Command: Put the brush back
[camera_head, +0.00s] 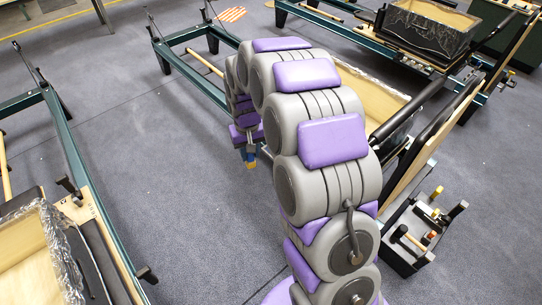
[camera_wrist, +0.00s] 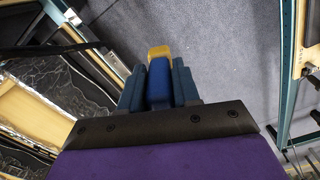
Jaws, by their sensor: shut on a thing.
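My gripper (camera_head: 249,152) hangs low over the grey floor, left of the middle in the head view. Its two dark blue fingers are shut on the brush (camera_wrist: 158,82), which has a blue body and a tan end (camera_wrist: 160,52) that sticks out past the fingertips. In the head view the tan end (camera_head: 251,165) shows just below the fingers. The rest of the brush is hidden by the gripper. A black tool caddy (camera_head: 405,262) stands on the floor at the right, holding several tools, among them a hammer. It is well apart from my gripper.
Reformer frames stand around me: one at the left (camera_head: 68,145), one behind my arm (camera_head: 185,38), one at the back right (camera_head: 345,32). Open boxes with crinkled lining (camera_head: 55,250) sit on some. Clear carpet (camera_head: 160,165) lies between the left and middle frames.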

